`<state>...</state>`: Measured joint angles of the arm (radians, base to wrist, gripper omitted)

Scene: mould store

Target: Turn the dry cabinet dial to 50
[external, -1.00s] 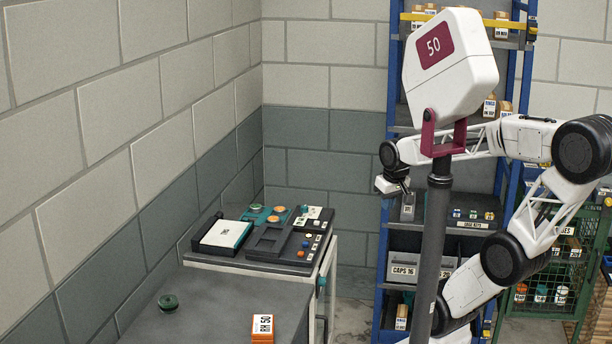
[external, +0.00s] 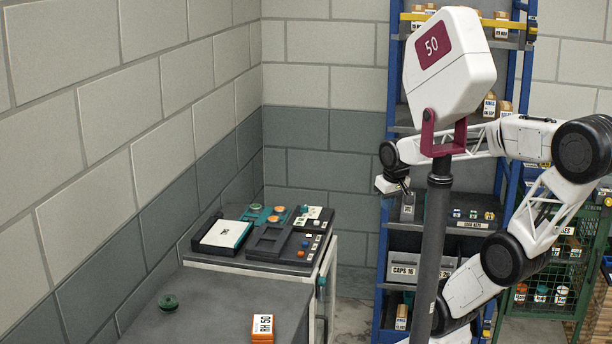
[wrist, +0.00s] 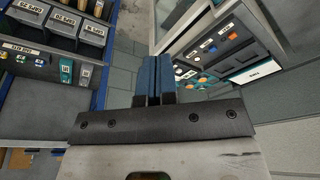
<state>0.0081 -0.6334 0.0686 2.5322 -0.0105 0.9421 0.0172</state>
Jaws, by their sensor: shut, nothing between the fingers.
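I cannot tell which one is the dry cabinet dial, and no scale is readable. In the wrist view the panel (wrist: 228,52) lies at the upper right, apart from my fingers. My gripper (external: 384,184) is in the air right of the cabinet, in front of the blue rack. Its blue fingers (wrist: 159,80) are together with nothing between them.
A white box marked 50 (external: 450,62) on a dark post stands in front of my arm. The blue rack (external: 383,310) with bins is behind. An orange box (external: 262,328) and a green round item (external: 168,301) lie on the bench. Air between gripper and panel looks clear.

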